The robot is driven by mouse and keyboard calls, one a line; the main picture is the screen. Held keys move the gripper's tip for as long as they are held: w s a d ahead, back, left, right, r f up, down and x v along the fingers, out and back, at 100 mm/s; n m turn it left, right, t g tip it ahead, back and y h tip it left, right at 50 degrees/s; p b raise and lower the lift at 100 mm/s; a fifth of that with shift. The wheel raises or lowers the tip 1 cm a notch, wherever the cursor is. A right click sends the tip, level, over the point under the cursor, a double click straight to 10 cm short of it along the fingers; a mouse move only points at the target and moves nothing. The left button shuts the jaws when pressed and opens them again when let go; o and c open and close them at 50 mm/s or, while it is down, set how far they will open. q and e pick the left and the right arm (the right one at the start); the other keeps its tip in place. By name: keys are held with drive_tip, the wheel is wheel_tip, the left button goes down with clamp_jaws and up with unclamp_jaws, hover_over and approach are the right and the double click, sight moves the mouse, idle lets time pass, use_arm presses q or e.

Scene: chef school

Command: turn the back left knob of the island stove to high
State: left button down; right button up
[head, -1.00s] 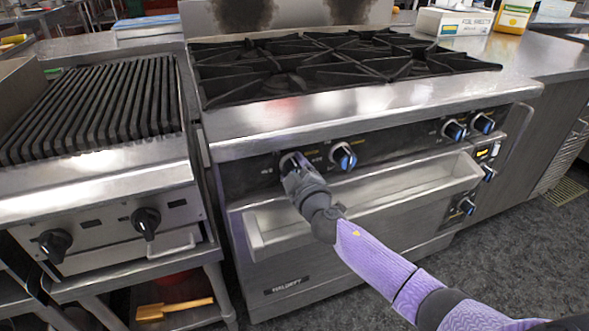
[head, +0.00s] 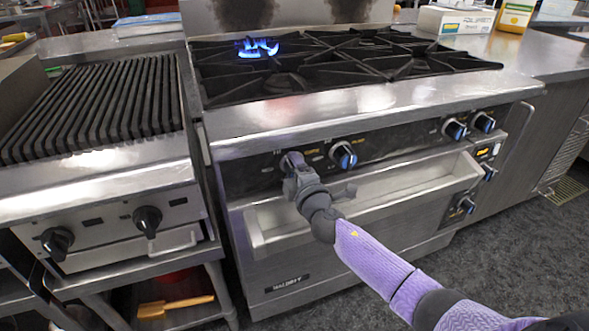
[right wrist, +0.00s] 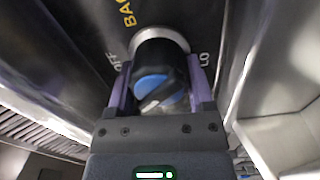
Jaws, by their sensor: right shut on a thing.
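The island stove (head: 340,108) stands in the middle of the head view, with black grates on top and knobs along its front panel. A blue flame (head: 257,49) burns at its back left burner. My right gripper (head: 290,163) is at the leftmost front knob and mostly hides it there. In the right wrist view its fingers are closed on both sides of this black knob with a blue face (right wrist: 157,82). The panel lettering beside the knob reads "BAC", "OFF" and "LO", partly cut off. I cannot tell the exact setting. My left gripper is out of view.
Another blue-faced knob (head: 343,155) sits just right of the gripped one. A steel ledge (head: 370,196) juts out below the panel. A ridged grill (head: 95,105) with two black knobs stands at the left. Open floor lies at the right.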

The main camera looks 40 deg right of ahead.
idle(0.3)
drive_tip(key=o, duration=1)
drive_tip(key=shift+o, duration=1.2)
drive_tip(key=shift+s+a, duration=0.15)
drive_tip(key=shift+s, duration=0.2)
drive_tip(key=p+v, duration=0.2)
drive_tip(key=v, duration=0.7)
drive_tip(key=shift+s, duration=0.1)
